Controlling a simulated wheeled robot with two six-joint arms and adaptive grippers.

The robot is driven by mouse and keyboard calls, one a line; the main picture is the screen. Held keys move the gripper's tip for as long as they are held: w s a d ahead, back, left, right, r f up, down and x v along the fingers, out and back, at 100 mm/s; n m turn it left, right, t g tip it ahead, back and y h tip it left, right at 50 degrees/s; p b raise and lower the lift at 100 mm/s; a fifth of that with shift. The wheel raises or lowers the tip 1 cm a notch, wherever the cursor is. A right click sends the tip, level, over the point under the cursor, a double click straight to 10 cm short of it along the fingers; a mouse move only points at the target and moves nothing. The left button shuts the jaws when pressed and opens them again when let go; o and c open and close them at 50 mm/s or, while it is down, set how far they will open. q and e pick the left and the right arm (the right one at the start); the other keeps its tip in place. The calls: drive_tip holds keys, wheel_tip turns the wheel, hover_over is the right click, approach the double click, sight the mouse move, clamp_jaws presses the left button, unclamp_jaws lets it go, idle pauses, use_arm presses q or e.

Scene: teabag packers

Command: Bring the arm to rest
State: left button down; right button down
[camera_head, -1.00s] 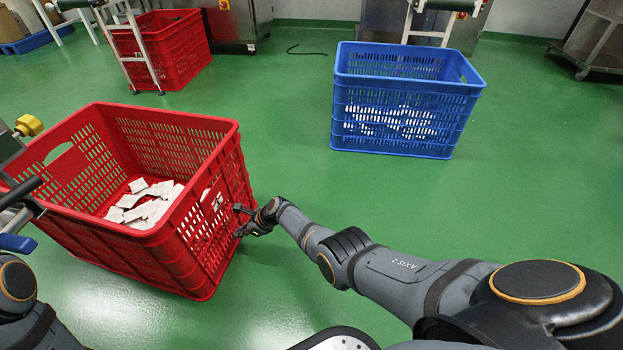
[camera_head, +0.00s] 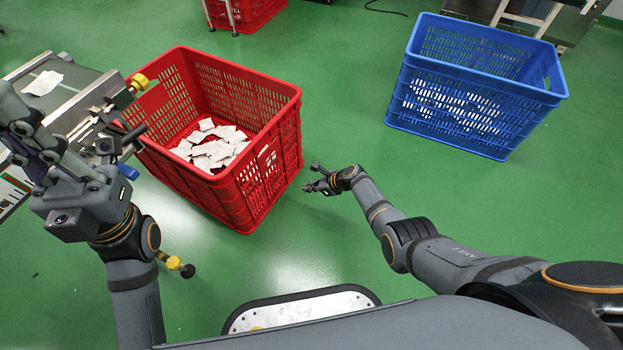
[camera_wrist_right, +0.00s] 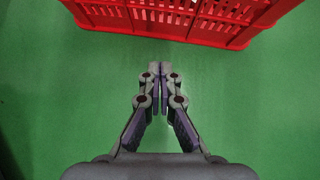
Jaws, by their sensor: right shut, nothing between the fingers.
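My right gripper (camera_head: 314,178) is shut and empty, to the right of the red crate in the head view. In the right wrist view its fingertips (camera_wrist_right: 160,71) meet over bare green floor, with the crate's lower wall (camera_wrist_right: 185,30) ahead and apart from them. My left gripper (camera_head: 32,135) is at the left edge of the head view, by the conveyor. Its fingers overlap, so I cannot tell whether it is open.
The red crate (camera_head: 283,165) holds several white teabags (camera_head: 212,150). A blue crate (camera_head: 480,75) with white packets stands at the right. A conveyor (camera_head: 85,80) with one packet (camera_head: 43,83) is at the left. Green floor between the crates is free.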

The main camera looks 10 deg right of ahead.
drive_tip(key=shift+s+d+r, duration=0.25)
drive_tip(key=shift+d+r, duration=0.05)
drive_tip(key=shift+d, duration=0.05)
